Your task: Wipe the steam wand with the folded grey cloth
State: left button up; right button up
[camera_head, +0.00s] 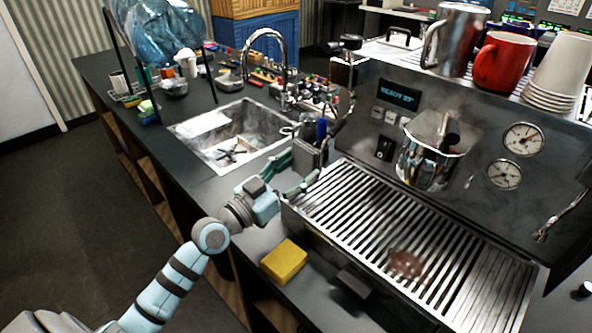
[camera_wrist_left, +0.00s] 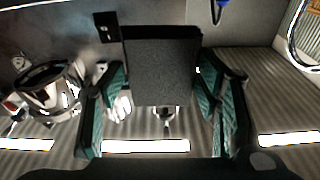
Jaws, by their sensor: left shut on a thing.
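The folded grey cloth (camera_head: 307,153) is upright in my left gripper (camera_head: 303,172), beside the brewer's left end, above the counter. In the left wrist view the cloth (camera_wrist_left: 162,68) is a dark grey block between the two green-padded fingers of my left gripper (camera_wrist_left: 162,88), which are shut on it. A thin dark pipe (camera_head: 351,76) at the machine's left side, below a black knob, may be the steam wand. It stands behind and above the cloth, and I cannot tell whether they touch. My right gripper is not in view.
The slatted drip tray (camera_head: 330,207) has a brown stain (camera_head: 407,265). A steel jug (camera_head: 432,150) is at the machine front. A yellow sponge (camera_head: 285,261) lies on the counter before the tray. A sink (camera_head: 205,125) with a tap (camera_head: 266,38) lies left. Mugs and cups stand on top.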

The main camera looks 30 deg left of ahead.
pick_arm(q)
jog(key=shift+w+d, duration=0.25)
jog(key=shift+w, duration=0.45)
